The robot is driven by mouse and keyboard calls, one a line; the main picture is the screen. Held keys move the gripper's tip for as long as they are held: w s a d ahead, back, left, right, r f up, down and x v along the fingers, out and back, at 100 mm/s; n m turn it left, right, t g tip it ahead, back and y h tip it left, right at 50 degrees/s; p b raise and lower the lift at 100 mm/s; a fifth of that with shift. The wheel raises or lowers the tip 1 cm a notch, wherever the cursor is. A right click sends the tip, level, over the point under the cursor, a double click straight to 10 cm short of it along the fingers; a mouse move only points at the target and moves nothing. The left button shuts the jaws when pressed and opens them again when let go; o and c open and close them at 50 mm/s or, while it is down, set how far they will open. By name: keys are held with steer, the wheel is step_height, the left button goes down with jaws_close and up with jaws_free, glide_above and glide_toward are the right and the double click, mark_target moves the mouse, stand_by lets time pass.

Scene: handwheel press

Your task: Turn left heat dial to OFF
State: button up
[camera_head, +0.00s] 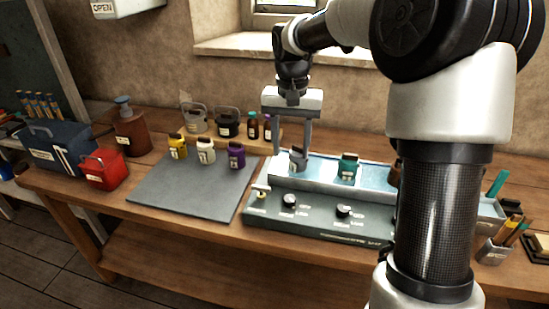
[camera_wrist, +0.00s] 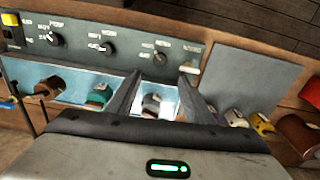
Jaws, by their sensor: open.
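The control panel (camera_head: 318,225) is a dark grey-green box at the front of the bench. Its leftmost black dial (camera_head: 289,200) has small white labels, too small to read. It also shows in the wrist view, as the rightmost dial (camera_wrist: 160,58), because the panel appears turned around there. A second dial (camera_head: 343,211) sits to its right, also in the wrist view (camera_wrist: 107,48). The wrist view shows a third dial (camera_wrist: 54,38), hidden by my arm in the head view. My gripper (camera_head: 292,148) is open, pointing down over the blue tray behind the panel, apart from the dials.
A grey-and-white jar (camera_wrist: 151,104) shows between my fingers in the wrist view. A teal jar (camera_head: 348,166) stands in the blue tray (camera_head: 322,172). A small lever (camera_head: 261,190) is at the panel's left end. A grey mat (camera_head: 190,190) lies left, mostly clear.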

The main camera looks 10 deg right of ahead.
mark_target(290, 198)
steer(key=shift+m, duration=0.3)
steer(key=f, duration=0.6)
steer(key=w+f, duration=0.1)
steer(key=f, duration=0.5)
steer(key=f+b, duration=0.1)
steer(key=f, duration=0.6)
steer(key=shift+w+d, duration=0.3)
steer(key=shift+d, duration=0.05)
steer(key=shift+c, duration=0.4)
steer(key=c, duration=1)
steer(key=shift+o, duration=0.2)
